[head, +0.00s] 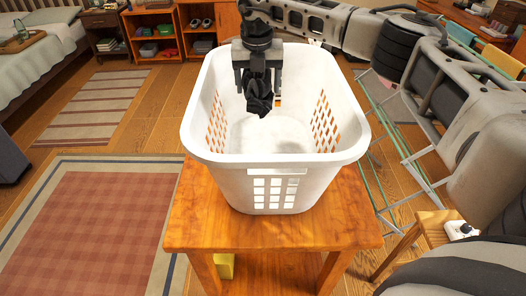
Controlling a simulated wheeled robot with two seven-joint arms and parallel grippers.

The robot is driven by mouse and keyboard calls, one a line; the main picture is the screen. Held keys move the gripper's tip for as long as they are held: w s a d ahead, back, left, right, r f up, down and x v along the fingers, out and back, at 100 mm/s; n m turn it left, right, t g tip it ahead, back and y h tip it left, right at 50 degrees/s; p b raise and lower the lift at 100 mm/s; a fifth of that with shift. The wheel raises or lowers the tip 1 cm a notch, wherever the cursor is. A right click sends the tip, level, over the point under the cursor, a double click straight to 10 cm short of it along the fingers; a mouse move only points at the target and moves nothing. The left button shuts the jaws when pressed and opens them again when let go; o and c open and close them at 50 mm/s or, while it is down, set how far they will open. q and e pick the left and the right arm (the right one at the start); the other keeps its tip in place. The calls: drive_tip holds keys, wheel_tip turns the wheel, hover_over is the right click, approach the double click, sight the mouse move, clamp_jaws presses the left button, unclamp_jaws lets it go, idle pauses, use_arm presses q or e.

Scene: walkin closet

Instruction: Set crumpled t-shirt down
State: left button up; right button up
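A small black crumpled t-shirt (260,96) hangs from my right gripper (258,80), whose arm comes in from the right. The gripper points down with its fingers on either side of the cloth, shut on it. The shirt is over the opening of a white plastic laundry basket (272,186), toward its far side, and appears above the basket floor. No other clothing shows inside the basket. My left gripper is not in view.
The basket stands on a wooden table (345,215). A metal drying rack (405,150) stands on the right, near a wooden stool (432,222). A red rug (95,235) lies on the left. Orange shelves (155,45) and a bed (40,50) are at the back.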

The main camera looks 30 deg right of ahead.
drive_tip(key=f+b, duration=0.1)
drive_tip(key=f, duration=0.1)
drive_tip(key=s+f, duration=0.1)
drive_tip(key=f, duration=0.1)
drive_tip(key=shift+s+b, duration=0.15)
drive_tip(key=shift+b, duration=0.2)
drive_tip(key=f+b, duration=0.1)
drive_tip(key=f, duration=1.1)
drive_tip(key=shift+w+f+b, duration=0.2)
drive_tip(key=shift+b, duration=0.2)
drive_tip(key=shift+f, duration=2.2)
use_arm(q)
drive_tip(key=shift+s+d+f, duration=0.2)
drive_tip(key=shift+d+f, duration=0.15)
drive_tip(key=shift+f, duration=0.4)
use_arm(e)
drive_tip(key=shift+f, duration=0.15)
drive_tip(key=o, duration=1)
drive_tip(key=shift+o, duration=0.2)
